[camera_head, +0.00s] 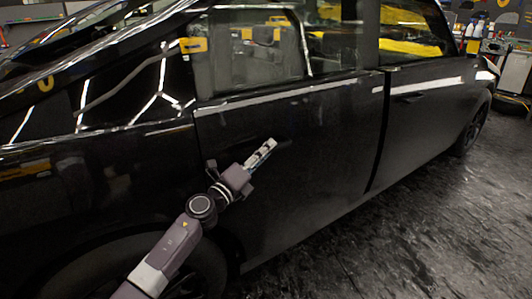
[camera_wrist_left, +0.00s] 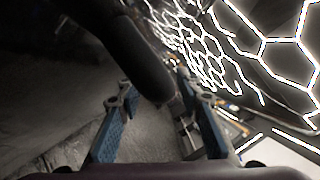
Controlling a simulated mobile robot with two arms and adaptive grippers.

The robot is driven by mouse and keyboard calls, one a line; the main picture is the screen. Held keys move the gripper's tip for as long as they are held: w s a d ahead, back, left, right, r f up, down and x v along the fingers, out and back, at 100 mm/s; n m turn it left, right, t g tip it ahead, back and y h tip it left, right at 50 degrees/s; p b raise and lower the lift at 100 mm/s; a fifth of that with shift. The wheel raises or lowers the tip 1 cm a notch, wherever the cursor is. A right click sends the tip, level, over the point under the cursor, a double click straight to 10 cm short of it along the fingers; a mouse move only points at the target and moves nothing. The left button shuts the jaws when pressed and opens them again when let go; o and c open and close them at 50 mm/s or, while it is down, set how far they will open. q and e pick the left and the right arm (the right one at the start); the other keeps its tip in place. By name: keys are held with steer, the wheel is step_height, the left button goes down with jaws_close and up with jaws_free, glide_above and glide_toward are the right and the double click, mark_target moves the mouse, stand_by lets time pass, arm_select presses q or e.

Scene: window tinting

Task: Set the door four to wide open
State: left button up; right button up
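A black car's rear door (camera_head: 310,150) fills the middle of the head view, with the front door (camera_head: 425,115) to its right. No label shows which is door four. My left gripper (camera_head: 264,150) is at the rear door's outer face, at handle height near its rear edge. In the left wrist view, my left gripper's (camera_wrist_left: 163,105) two blue fingers are apart. A dark bar, likely the door handle (camera_wrist_left: 142,58), reaches down between the fingertips; contact cannot be told. The front door's handle (camera_head: 410,97) is free. My right gripper is not in view.
A dark seam (camera_head: 379,135) runs between the two doors; whether the rear door is ajar is unclear. The wet dark floor (camera_head: 430,230) beside the car is clear. Bottles (camera_head: 473,31) and a bench stand at the far right.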

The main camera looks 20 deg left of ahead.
arm_select(q)
steer(key=shift+w+r, duration=0.1)
steer(key=shift+w, duration=0.1)
jaws_close()
steer(key=shift+d, duration=0.15)
stand_by(0.3)
